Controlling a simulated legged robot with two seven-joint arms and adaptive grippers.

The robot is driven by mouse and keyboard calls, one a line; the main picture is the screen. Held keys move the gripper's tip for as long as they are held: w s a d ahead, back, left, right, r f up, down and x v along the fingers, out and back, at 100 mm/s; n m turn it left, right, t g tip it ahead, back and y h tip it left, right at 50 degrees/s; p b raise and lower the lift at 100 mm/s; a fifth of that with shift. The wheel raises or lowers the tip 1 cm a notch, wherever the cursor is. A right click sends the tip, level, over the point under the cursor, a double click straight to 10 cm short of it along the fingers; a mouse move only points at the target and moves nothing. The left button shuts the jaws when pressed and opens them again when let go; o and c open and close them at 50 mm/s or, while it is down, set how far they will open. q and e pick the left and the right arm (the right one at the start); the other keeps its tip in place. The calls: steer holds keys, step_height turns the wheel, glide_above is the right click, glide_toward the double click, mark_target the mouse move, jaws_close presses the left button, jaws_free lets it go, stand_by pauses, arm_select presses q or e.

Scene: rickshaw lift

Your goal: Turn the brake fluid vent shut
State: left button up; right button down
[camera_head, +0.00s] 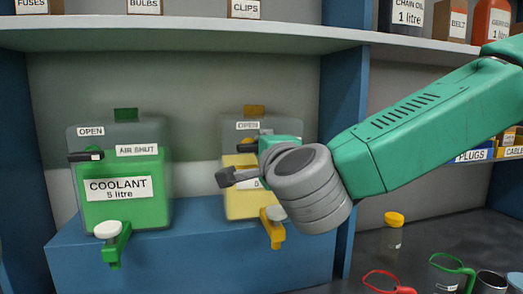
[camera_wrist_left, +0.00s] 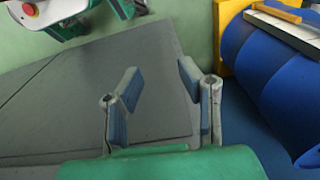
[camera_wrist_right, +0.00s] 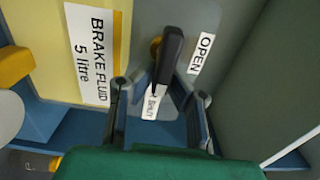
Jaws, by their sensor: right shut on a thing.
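The brake fluid container (camera_head: 237,206) is yellow below and grey above, on a blue ledge. My right arm hides much of it in the head view. Its label (camera_wrist_right: 92,55) shows in the right wrist view. The black vent lever (camera_wrist_right: 168,55) has a yellow pivot beside the OPEN label (camera_wrist_right: 201,53). The lever's end lies over the partly covered SHUT label (camera_wrist_right: 151,106). My right gripper (camera_wrist_right: 157,88), also in the head view (camera_head: 243,165), is shut on the vent lever. My left gripper (camera_wrist_left: 158,82) is open and empty, seen only in the left wrist view.
A green coolant container (camera_head: 123,205) stands left on the blue ledge (camera_head: 190,262), with its own black vent lever (camera_head: 86,156). Yellow (camera_head: 272,228) and green (camera_head: 116,244) taps stick out in front. Jugs (camera_head: 448,272) stand lower right. A shelf (camera_head: 200,33) runs above.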

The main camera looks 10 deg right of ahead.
steer(key=shift+s+a+f, duration=0.1)
steer(key=shift+f, duration=0.4)
steer(key=c, duration=1.6)
jaws_free()
steer(key=shift+o, duration=0.2)
steer(key=shift+r, duration=0.25)
steer(key=s, duration=1.2)
steer(key=shift+w, duration=0.1)
